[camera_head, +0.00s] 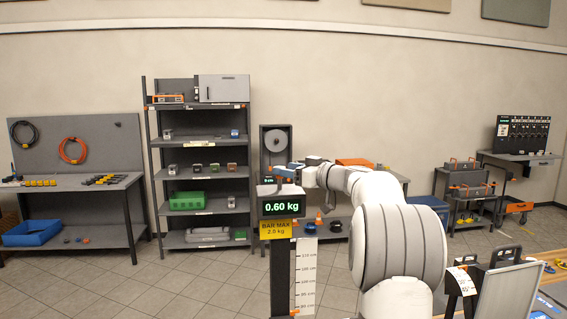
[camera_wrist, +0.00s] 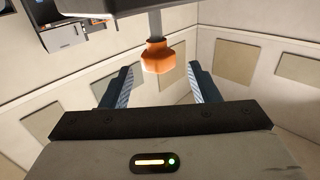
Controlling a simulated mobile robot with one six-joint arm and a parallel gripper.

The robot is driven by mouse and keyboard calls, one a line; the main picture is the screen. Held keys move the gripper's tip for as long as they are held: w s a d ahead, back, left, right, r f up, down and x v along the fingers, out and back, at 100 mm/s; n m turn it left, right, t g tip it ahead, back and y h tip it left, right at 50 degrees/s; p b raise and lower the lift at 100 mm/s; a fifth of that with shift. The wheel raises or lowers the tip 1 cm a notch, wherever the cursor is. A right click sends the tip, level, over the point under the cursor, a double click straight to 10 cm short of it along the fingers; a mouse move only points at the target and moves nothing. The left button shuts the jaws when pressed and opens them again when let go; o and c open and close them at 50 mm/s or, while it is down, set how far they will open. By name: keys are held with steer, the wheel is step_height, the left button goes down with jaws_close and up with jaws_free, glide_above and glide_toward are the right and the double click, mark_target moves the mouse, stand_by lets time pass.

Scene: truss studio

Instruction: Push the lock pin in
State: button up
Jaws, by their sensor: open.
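An orange knob (camera_wrist: 157,56) on the end of a grey shaft shows in the wrist view; it looks like the lock pin's handle. My gripper (camera_wrist: 160,70) is open, with one blue-grey finger on each side of the knob and a visible gap to both. I cannot tell how deep the pin sits. In the head view, my gripper (camera_head: 296,167) is at the upper part of a dark upright stand (camera_head: 280,255), close to its right side. The knob cannot be made out there.
The stand carries a 0.60 kg display (camera_head: 282,207), a yellow BAR MAX 2.0 kg label (camera_head: 276,229), a white height scale (camera_head: 306,275) and a grey wheel (camera_head: 275,140). A shelf (camera_head: 205,217) and workbench (camera_head: 80,190) stand behind at left. Open tiled floor lies between.

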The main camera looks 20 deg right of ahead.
steer(key=shift+p+x, duration=0.6)
steer(key=shift+x, duration=1.15)
steer(key=shift+f, duration=0.1)
jaws_close()
